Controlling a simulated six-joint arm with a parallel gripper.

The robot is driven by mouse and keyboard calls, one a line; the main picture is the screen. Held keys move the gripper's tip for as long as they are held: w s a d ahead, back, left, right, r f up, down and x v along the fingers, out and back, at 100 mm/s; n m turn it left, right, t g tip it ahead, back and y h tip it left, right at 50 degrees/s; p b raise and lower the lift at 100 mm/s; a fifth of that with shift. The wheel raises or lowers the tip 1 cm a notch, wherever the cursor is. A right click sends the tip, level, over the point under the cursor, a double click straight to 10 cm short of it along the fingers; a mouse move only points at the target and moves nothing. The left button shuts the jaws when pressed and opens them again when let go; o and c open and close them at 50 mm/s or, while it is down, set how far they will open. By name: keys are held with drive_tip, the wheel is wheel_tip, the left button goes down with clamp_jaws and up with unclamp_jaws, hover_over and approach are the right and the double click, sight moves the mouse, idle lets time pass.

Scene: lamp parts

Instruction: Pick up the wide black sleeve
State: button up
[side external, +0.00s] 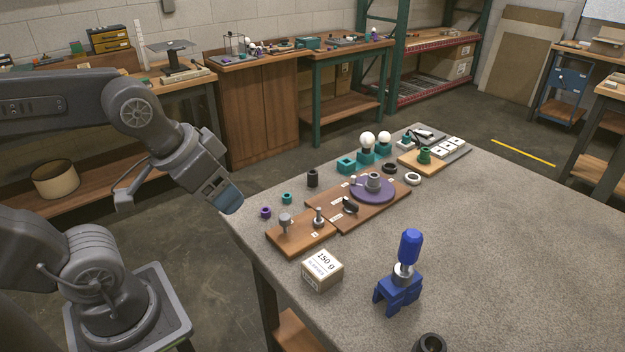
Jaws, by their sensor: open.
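Several black parts show in the side external view. A black hollow cylinder (430,343) stands at the bottom edge of the picture, partly cut off. A smaller black cylinder (312,178) stands upright behind the brown board. A low black ring (389,168) lies farther back, near a white ring (412,179). I cannot tell for certain which is the wide black sleeve. My gripper (229,199) is open at the table's left edge, apart from all of these parts. Its fingers are seen from the side, and I see nothing between them.
The brown board (372,214) holds a purple disc (368,195) and metal parts. Purple and teal rings stand to its left. A 150 g box (322,270) and a blue tool in a stand (400,287) are in front. The table's right side is clear.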

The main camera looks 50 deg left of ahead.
drive_tip(key=w+a+r+n+g, duration=0.1)
drive_tip(key=w+a+r+n, duration=0.15)
drive_tip(key=w, duration=0.85)
drive_tip(key=n+g+y, duration=0.1)
drive_tip(key=n+g, duration=0.2)
drive_tip(key=n, duration=0.2)
hover_over(313, 172)
drive_tip(key=s, duration=0.1)
wheel_tip(313, 172, down, 16)
drive_tip(key=f, duration=0.7)
drive_tip(key=shift+w+a+f, duration=0.15)
drive_tip(key=shift+w+f, duration=0.45)
drive_tip(key=shift+f, duration=2.4)
drive_tip(key=shift+c, duration=0.4)
